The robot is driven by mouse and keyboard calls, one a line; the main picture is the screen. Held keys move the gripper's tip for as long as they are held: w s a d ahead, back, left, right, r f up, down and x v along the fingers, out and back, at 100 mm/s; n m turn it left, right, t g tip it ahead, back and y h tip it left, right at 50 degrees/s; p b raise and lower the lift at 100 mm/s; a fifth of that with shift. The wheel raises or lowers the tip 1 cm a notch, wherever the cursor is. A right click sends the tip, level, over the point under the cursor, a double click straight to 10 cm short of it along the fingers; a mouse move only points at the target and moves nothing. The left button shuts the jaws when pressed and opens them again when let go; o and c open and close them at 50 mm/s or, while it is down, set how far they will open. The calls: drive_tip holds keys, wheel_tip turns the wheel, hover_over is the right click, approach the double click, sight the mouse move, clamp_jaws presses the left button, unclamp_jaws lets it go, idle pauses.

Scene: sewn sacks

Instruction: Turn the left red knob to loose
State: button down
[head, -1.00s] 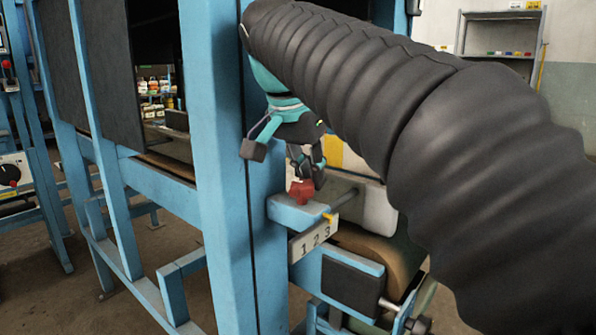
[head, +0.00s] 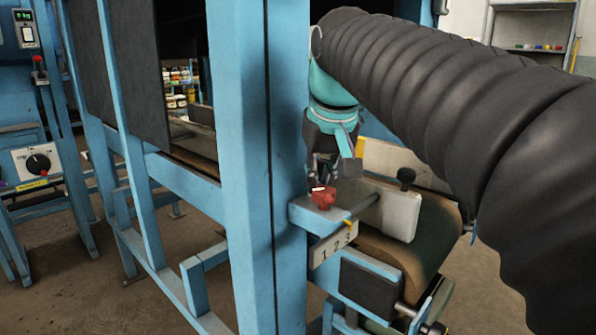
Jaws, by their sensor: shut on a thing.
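A red knob (head: 324,198) with a pale mark on top sits on a blue bracket of the machine frame, above a white plate marked 1 2 3 (head: 333,243). A small yellow pointer (head: 349,222) shows by the plate's upper edge. My gripper (head: 322,185) comes down from above and is shut on the red knob. Its fingers are small and dark here, and their exact contact with the knob is hard to make out. Which number the pointer stands at is hard to read.
A blue post (head: 240,170) stands close left of the knob. Another blue machine with a black dial (head: 39,164) stands far left.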

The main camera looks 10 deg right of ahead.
drive_tip(key=n, duration=0.1)
drive_tip(key=n+y, duration=0.1)
drive_tip(key=n+p, duration=0.1)
drive_tip(key=shift+s+a+f+n, duration=0.2)
drive_tip(key=shift+s+a+n, duration=0.05)
drive_tip(key=shift+a+n, duration=0.1)
drive_tip(key=shift+s+a+n+g+y+p, duration=0.1)
drive_tip(key=shift+n+g+y+p, duration=0.2)
drive_tip(key=shift+n, duration=0.5)
drive_tip(key=shift+s+a+n+g+y+p, duration=0.1)
drive_tip(key=shift+n+g+y+p, duration=0.1)
drive_tip(key=shift+n+y, duration=0.4)
drive_tip(key=shift+n, duration=0.25)
drive_tip(key=shift+f, duration=0.1)
drive_tip(key=c, duration=1.3)
unclamp_jaws()
drive_tip(key=shift+o, duration=0.9)
drive_tip(key=shift+d, duration=0.1)
drive_tip(key=shift+r, duration=0.2)
